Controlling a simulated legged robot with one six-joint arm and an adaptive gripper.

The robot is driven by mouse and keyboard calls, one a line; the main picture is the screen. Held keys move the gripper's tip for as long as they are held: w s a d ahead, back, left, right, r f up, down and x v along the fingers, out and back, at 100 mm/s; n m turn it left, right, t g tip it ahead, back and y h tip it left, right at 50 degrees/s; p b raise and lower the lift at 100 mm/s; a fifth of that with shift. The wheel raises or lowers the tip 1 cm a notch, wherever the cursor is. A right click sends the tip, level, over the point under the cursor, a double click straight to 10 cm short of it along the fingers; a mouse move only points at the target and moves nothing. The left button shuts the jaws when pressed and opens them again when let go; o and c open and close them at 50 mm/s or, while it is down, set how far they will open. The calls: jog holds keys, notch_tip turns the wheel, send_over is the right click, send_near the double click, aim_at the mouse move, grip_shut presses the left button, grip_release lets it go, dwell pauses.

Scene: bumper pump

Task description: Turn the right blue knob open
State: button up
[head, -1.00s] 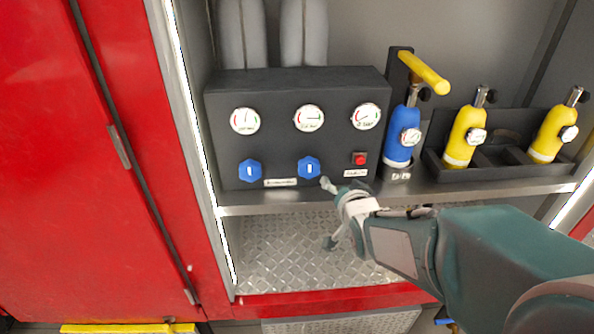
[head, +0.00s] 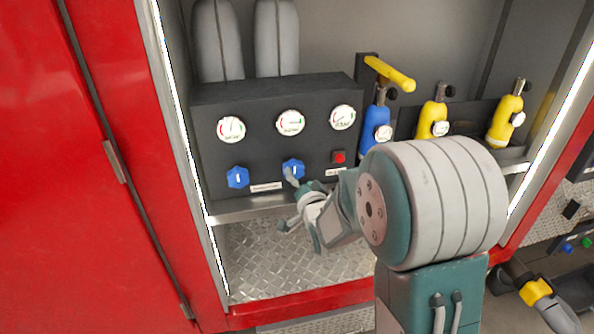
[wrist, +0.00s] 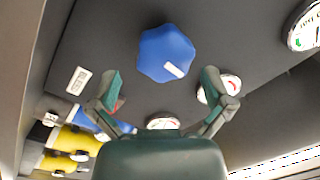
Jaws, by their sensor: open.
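The right blue knob (head: 294,166) is on the front of the dark panel, with a white mark on its face. In the wrist view the blue knob (wrist: 165,53) is large, with its white mark to the lower right of its middle. My gripper (head: 287,200) is open and empty just below the knob in the head view, one finger overlapping its lower edge. In the wrist view its two fingers (wrist: 160,88) are spread on either side, below the knob in the picture. I cannot tell whether a finger touches it.
The left blue knob (head: 238,177) is on the same dark panel (head: 265,150), under several round gauges. A red button (head: 339,157) is right of the right knob. A blue cylinder (head: 377,122) and yellow cylinders (head: 433,120) stand farther right. The metal-plate shelf (head: 260,265) below is clear.

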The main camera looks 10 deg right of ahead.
aim_at(295, 175)
jog(key=shift+w+a, duration=1)
jog(key=shift+w, duration=0.55)
jog(key=shift+w+d, duration=0.15)
jog(key=shift+d, duration=0.9)
jog(key=c, duration=0.6)
jog(key=shift+a, duration=0.3)
jog(key=c, duration=0.4)
jog(key=shift+a, duration=0.25)
jog(key=shift+f, duration=0.1)
jog(key=shift+d, duration=0.15)
